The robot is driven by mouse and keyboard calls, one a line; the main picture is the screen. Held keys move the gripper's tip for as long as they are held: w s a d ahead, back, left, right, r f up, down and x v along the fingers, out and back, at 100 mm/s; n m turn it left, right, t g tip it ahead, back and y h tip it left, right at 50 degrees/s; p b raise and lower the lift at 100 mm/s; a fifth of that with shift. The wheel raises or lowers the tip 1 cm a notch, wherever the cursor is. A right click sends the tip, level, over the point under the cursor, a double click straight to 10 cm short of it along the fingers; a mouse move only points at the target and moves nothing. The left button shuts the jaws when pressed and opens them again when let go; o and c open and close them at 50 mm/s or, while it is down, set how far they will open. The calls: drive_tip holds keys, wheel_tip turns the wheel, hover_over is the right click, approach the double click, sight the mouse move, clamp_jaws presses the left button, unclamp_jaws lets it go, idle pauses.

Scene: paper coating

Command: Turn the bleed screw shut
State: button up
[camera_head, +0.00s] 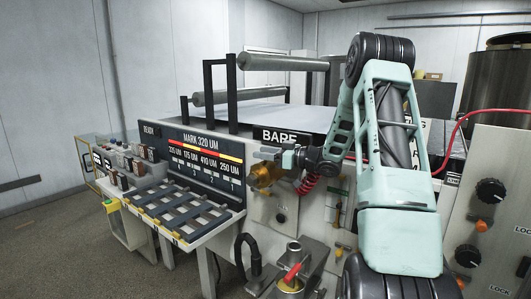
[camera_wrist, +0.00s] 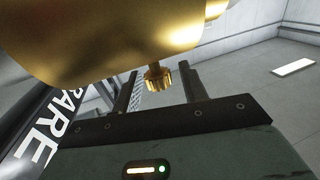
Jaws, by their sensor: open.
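A large rounded brass body (camera_wrist: 115,25) fills the top of the wrist view. A small ribbed brass screw (camera_wrist: 157,77), which looks like the bleed screw, sticks out below it. My gripper (camera_wrist: 157,72) is open; its two dark fingers show on either side of the screw in the picture, apart from it. I cannot tell how deep the screw lies between them. In the head view my gripper (camera_head: 262,153) is at the machine's front, just above the brass body (camera_head: 262,176). The small screw cannot be made out there.
The "BARE" sign (camera_head: 281,136) is just behind my gripper. A slotted rack (camera_head: 180,210) stands at left, and a fixture with a red lever (camera_head: 292,272) stands below. Knobs (camera_head: 490,191) are at right.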

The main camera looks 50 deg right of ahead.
clamp_jaws()
